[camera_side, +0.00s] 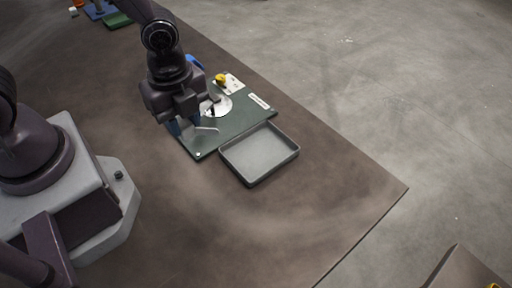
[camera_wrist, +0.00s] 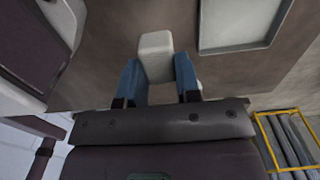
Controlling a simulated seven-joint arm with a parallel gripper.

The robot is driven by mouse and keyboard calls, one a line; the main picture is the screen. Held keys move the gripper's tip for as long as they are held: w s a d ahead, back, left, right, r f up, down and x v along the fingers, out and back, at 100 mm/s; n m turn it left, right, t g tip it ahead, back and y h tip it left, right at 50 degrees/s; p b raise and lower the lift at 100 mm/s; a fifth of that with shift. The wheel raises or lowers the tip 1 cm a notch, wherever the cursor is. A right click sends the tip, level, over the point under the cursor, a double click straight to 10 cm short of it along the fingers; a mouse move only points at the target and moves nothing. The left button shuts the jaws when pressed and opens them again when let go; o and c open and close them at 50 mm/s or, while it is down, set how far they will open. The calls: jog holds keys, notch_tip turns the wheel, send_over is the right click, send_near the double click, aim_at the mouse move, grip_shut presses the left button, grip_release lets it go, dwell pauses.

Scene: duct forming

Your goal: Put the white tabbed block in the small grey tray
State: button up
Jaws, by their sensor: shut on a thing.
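The white tabbed block (camera_wrist: 155,45) is between the two blue fingers of my gripper (camera_wrist: 157,72) in the wrist view. My gripper is shut on it, with the block's pale end sticking out past the fingertips. In the side view my gripper (camera_side: 186,124) is over the left part of the green board, and the block cannot be made out clearly there. The small grey tray (camera_side: 260,153) lies to the right of my gripper, against the board's near right edge, and looks empty. It also shows at the upper right of the wrist view (camera_wrist: 235,47), apart from the block.
The dark green board (camera_side: 205,146) carries a white disc (camera_side: 218,106), a yellow item (camera_side: 220,79) and a white label (camera_side: 259,101). The brown table is bare in front of the tray. Blue and green things stand at the far left.

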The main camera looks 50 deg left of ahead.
jog(key=w+d+f, duration=0.2)
jog(key=w+f, duration=0.2)
jog(key=w, duration=0.4)
send_over(251, 154)
jog(key=f, duration=0.5)
jog(key=shift+s, duration=0.2)
jog(key=shift+w+f, duration=0.2)
jog(key=shift+f, duration=1.6)
jog(key=shift+f, duration=0.1)
jog(key=o, duration=1)
